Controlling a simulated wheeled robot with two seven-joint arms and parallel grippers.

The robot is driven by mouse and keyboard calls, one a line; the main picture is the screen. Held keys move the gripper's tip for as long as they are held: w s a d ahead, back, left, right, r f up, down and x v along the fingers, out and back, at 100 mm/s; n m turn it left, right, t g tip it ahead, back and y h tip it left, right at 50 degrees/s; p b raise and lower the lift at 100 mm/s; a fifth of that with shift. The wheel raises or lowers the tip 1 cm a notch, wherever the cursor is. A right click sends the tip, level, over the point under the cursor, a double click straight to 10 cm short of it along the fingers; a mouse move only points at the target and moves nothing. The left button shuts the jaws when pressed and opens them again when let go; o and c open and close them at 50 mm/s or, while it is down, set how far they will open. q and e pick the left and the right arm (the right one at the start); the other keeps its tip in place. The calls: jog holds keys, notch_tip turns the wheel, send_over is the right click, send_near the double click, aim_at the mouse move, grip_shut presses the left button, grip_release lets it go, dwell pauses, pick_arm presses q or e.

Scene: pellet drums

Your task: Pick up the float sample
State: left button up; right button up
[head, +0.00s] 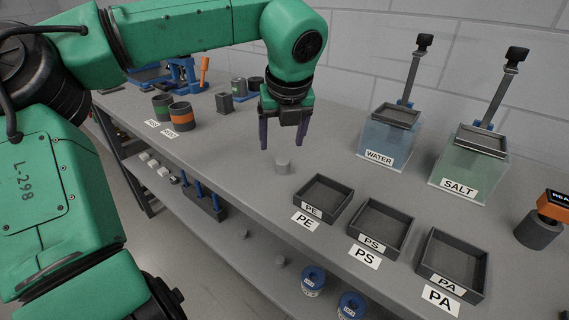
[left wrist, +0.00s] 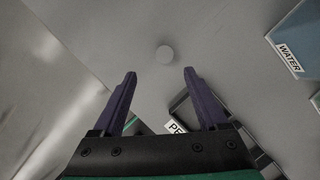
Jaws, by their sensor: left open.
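A small plain grey cylinder (head: 282,167), which I take as the float sample, stands on the grey bench behind the PE tray. It also shows in the left wrist view (left wrist: 165,54), just beyond the fingertips and roughly centred between them. My left gripper (head: 283,140) points down above it, its two dark purple fingers spread and empty. In the left wrist view my left gripper (left wrist: 160,74) shows the same wide gap with nothing between the fingers. My right gripper is not in view.
Dark trays labelled PE (head: 322,201), PS (head: 378,229) and PA (head: 452,265) line the bench's front edge. WATER (head: 386,140) and SALT (head: 470,168) tanks stand behind. Drums (head: 181,117) stand at the left. A lower shelf (head: 225,250) holds other small items.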

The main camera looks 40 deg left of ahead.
aim_at(283, 161)
pick_arm(q)
jog(key=x, duration=0.5)
jog(key=w+p+x, duration=0.1)
jog(key=x, duration=0.2)
jog(key=shift+f, duration=0.2)
jog(key=shift+d+r, duration=0.1)
grip_shut()
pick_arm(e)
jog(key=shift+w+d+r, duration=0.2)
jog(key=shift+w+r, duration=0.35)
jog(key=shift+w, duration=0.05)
